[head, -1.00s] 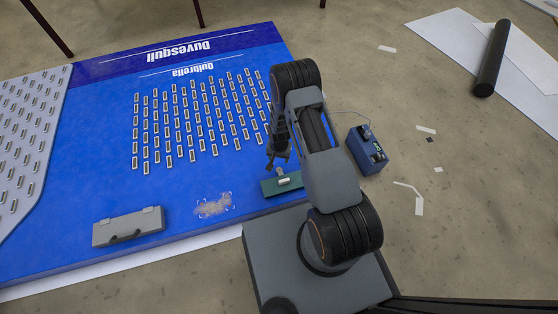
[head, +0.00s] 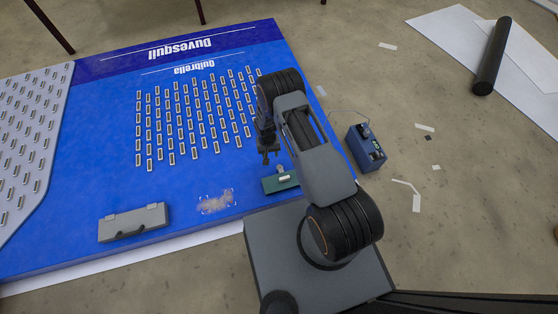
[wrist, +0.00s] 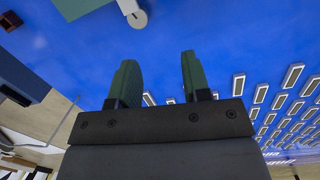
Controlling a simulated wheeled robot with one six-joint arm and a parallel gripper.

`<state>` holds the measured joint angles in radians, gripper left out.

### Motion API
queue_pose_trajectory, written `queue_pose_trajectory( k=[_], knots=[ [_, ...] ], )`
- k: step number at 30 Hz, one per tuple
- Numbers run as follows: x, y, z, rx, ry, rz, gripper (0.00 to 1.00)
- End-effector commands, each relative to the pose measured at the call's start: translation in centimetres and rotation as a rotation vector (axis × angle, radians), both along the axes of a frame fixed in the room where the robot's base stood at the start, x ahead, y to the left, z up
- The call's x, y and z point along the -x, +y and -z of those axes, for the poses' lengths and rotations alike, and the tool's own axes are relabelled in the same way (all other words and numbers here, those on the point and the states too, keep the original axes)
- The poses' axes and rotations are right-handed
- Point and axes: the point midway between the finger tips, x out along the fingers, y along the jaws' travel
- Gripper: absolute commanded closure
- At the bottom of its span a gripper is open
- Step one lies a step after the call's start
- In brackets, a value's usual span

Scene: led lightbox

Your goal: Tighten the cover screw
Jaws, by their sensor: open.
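My gripper (head: 269,156) is open and empty above the blue panel (head: 100,190), up and left of a green block (head: 270,187). In the wrist view, the two dark green fingers stand apart with bare blue panel between their tips (wrist: 158,58). The green block shows at the top of that view (wrist: 82,6), with a pale round-ended piece (wrist: 135,14) beside it. A grey case-like cover (head: 132,223) lies near the panel's front edge. I cannot make out a cover screw in either view.
Rows of small white LED modules (head: 195,115) cover the panel's middle. A scuffed patch with corner marks (head: 216,202) lies between the cover and the green block. A blue power unit (head: 364,148) with a wire stands on the floor to the right.

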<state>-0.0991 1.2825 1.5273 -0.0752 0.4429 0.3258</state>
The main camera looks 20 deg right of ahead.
Motion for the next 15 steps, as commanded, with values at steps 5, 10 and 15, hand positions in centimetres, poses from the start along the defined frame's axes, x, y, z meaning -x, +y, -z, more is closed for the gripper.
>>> queue_pose_trajectory(
  k=[5, 10, 15],
  knots=[
    [-2.3, 0.6, -0.4, 0.026, 0.156, -0.409, 0.56],
    [-3.0, -0.4, -2.0, 0.018, 0.269, -0.634, 0.56],
    [-2.1, -0.9, -1.0, 0.001, 0.311, -0.697, 0.56]
  ],
)
